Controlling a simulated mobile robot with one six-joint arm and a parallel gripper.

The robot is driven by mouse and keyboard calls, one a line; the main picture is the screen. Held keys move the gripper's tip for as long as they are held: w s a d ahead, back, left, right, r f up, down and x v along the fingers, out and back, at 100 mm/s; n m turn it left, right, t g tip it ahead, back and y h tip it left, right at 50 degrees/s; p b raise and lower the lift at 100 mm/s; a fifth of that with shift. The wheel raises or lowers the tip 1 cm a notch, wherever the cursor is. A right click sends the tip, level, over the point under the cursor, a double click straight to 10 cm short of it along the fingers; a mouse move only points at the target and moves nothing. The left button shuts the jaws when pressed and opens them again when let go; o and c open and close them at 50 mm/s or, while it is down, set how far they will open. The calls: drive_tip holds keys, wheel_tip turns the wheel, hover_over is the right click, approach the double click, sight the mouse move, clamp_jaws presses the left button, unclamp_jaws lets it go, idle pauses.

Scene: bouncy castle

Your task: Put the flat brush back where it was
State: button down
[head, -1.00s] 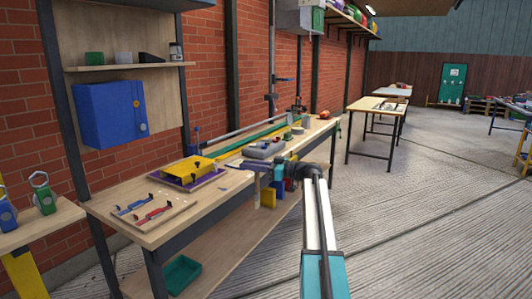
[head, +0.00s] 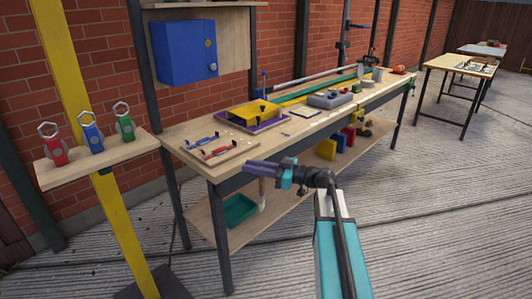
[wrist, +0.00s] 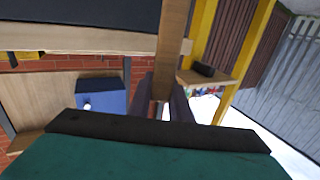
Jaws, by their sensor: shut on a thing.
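My gripper (head: 248,168), with purple fingers, is in front of the workbench's front edge in the head view. In the wrist view its fingers (wrist: 165,100) are shut around a long flat wooden piece (wrist: 173,45), which I take to be the flat brush's handle. In the head view a short wooden strip (head: 262,192) hangs below the fingers. The bristles cannot be made out. The workbench (head: 175,133) holds a wooden board (head: 238,157) with red and blue fittings. No place for the brush can be told for certain.
A yellow post (head: 72,85) at left carries a small shelf (head: 60,178) with red, blue and green ring-topped holders. A blue cabinet (head: 184,57) hangs behind the bench. A green tray (head: 240,210) is on the lower shelf. Floor in front is clear.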

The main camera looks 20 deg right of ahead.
drive_tip(key=s+a+r+p, duration=0.2)
drive_tip(key=s+a+p, duration=0.6)
drive_tip(key=p, duration=0.5)
drive_tip(key=shift+s+a+r, duration=0.3)
drive_tip(key=shift+s+r, duration=0.05)
drive_tip(key=shift+s, duration=0.1)
drive_tip(key=shift+f, duration=0.1)
